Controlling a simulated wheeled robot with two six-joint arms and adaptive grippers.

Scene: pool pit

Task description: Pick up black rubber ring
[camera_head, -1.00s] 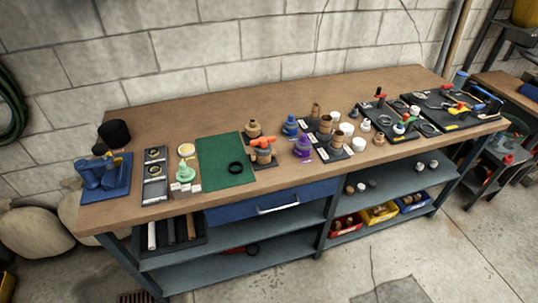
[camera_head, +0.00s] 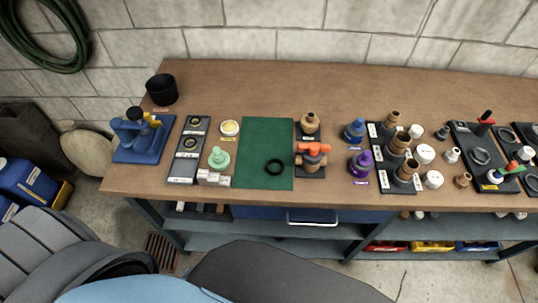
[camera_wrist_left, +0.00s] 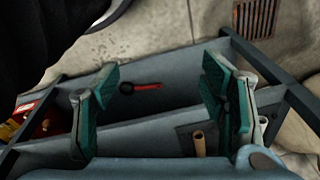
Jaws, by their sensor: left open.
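Other dark rings show on the grey trays at the right, and rings with brass-coloured parts lie on the tray at the left. My left gripper (camera_wrist_left: 163,95) shows in the left wrist view with its two green-padded fingers wide apart and nothing between them. It faces the bench's lower shelves, away from the ring. My right gripper is in neither view now.
The wooden workbench (camera_head: 300,85) has free room behind the mat. A brown valve with an orange handle (camera_head: 312,155) stands just right of the mat. A green funnel-shaped part (camera_head: 218,157) and small white labelled blocks stand left of it. A blue drawer with a handle (camera_head: 312,220) is below.

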